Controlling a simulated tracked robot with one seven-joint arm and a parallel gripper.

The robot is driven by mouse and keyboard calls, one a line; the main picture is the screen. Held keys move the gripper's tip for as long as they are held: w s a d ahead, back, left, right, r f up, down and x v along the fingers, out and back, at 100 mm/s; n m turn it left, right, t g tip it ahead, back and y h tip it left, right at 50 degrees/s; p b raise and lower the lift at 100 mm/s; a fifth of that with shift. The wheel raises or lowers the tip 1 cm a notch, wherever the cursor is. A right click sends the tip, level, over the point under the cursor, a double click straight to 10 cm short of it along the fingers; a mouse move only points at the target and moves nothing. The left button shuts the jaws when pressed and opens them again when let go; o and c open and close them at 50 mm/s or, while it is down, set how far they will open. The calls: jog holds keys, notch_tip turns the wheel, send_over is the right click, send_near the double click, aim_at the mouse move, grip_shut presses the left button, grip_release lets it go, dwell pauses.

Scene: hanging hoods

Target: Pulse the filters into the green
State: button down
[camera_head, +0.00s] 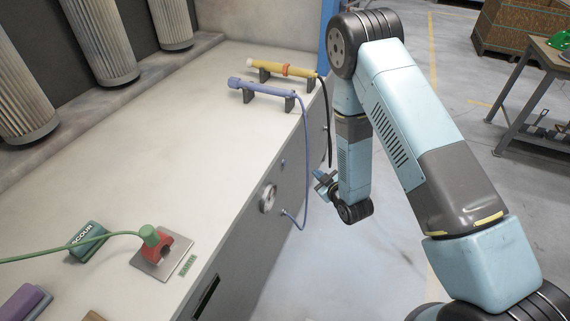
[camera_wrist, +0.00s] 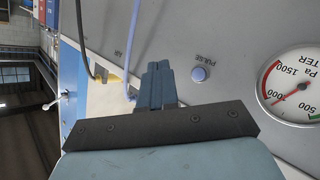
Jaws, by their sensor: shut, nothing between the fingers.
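Pleated filters (camera_head: 107,45) hang along the back wall in the head view. The front panel has a round gauge (camera_head: 268,198). In the wrist view the gauge (camera_wrist: 298,88) is cut off at the right edge; its red needle points near the 1000 mark, apart from the small green part by 500. A blue round button (camera_wrist: 200,74) marked PULSE sits between the gauge and my fingers; it also shows in the head view (camera_head: 283,162). My gripper (camera_wrist: 157,66) is shut and empty, left of the button in the wrist view, with no visible contact. My gripper (camera_head: 325,180) is beside the panel in the head view.
A blue wand (camera_head: 262,89) and a yellow wand (camera_head: 282,68) rest on the bench edge; their hoses hang down the panel close to my gripper.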

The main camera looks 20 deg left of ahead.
aim_at(284, 163)
jog(key=shift+a, duration=0.1)
jog(key=a, duration=0.8)
jog(key=shift+w+a, duration=0.25)
jog(key=shift+w, duration=0.1)
jog(key=shift+a, duration=0.15)
dwell(1.9)
jog(key=shift+a, duration=0.3)
jog(key=shift+a+r, duration=0.1)
jog(key=shift+a, duration=0.25)
dwell(0.8)
dwell(0.3)
jog(key=shift+d, duration=0.8)
jog(key=shift+d, duration=0.1)
